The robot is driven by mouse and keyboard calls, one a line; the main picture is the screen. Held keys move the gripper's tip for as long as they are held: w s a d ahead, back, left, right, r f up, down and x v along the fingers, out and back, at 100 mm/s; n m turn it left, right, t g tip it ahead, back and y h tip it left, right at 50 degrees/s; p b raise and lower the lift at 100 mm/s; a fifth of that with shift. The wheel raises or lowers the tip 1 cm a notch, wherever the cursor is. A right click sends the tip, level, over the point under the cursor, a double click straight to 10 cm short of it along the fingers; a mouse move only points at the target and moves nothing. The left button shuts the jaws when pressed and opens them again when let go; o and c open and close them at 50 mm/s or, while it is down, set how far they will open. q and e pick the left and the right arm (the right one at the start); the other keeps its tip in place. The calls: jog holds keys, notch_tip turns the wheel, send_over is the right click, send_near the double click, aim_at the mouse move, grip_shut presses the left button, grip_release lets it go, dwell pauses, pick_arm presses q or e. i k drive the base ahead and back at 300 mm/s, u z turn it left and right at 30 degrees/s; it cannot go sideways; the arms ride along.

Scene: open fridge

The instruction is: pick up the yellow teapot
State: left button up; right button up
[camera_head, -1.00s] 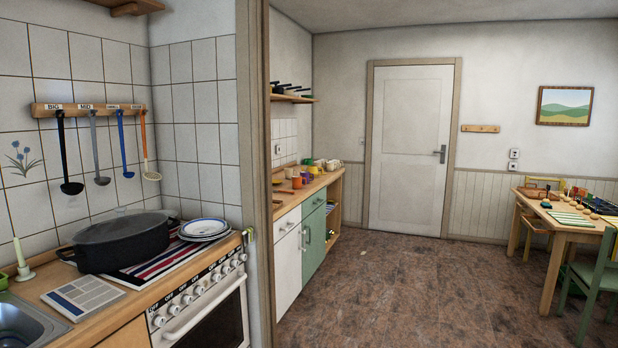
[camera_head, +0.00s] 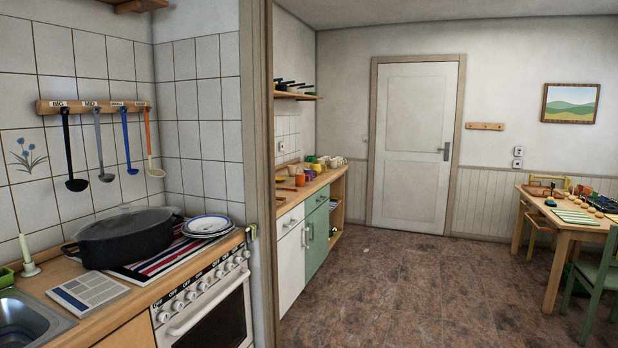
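I cannot make out a yellow teapot for sure. Neither of my grippers shows in the head view.
A stove (camera_head: 215,310) with a dark pot (camera_head: 125,240) and plates (camera_head: 207,225) stands near left, beside a sink (camera_head: 25,320). A wooden post (camera_head: 259,200) edges the opening. The tiled floor (camera_head: 400,290) is clear. A table (camera_head: 560,222) and green chair (camera_head: 598,270) stand right.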

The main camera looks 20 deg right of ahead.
aim_at(317, 166)
jog(key=z, duration=0.5)
jog(key=k, duration=0.65)
jog(key=z, duration=0.75)
jog(key=k, duration=0.5)
jog(key=z, duration=0.55)
jog(key=i, duration=2.35)
jog(key=u, duration=0.35)
jog(key=i, duration=3.2)
jog(key=u, duration=0.3)
jog(key=i, duration=2.65)
jog(key=u, duration=0.4)
jog(key=i, duration=1.3)
jog(key=u, duration=0.75)
jog(key=i, duration=1.05)
jog(key=u, duration=0.7)
